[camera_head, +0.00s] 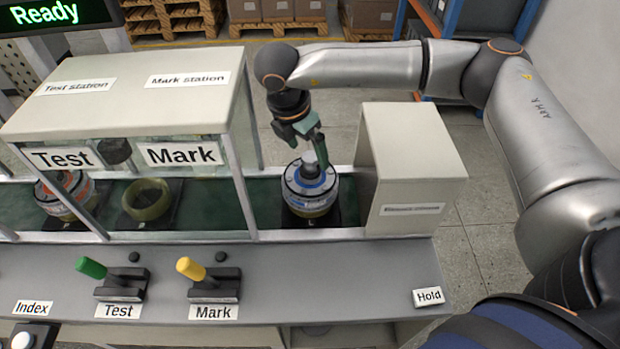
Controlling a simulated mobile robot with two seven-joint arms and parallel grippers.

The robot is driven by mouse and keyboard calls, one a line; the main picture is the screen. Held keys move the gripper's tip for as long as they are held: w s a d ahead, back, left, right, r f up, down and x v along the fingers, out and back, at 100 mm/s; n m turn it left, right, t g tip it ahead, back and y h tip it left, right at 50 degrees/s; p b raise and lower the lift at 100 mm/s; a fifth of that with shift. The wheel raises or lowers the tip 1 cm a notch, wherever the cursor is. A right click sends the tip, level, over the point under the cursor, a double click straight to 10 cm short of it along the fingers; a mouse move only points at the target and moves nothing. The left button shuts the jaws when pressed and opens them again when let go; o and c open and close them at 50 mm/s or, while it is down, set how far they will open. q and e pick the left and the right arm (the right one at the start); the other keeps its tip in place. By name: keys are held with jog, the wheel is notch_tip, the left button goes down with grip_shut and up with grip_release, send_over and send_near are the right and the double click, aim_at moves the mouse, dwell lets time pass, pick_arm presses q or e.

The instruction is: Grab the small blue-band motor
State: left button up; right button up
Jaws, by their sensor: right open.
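The blue-band motor (309,193) stands upright on a dark carrier on the green conveyor, between the mark station and the box at the right end. It has a silver flange with bolts, a blue band and a grey hub on top. My right gripper (311,158) is open and comes down from above at the motor's hub. One green finger shows at the hub's right side; the other finger is hard to make out. I cannot tell whether the fingers touch the hub. My left gripper is not in view.
A red-band motor (66,200) sits under the test station. An olive ring (147,199) lies on a carrier under the mark station. The station housing (125,105) and the beige box (414,150) flank the blue-band motor. Green (91,268) and yellow (191,269) levers stand in front.

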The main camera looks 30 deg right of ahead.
aim_at(309, 155)
jog(key=shift+p+x, duration=0.55)
jog(key=shift+x, duration=1.85)
jog(key=shift+w, duration=0.15)
grip_shut()
jog(key=shift+w+r, duration=0.15)
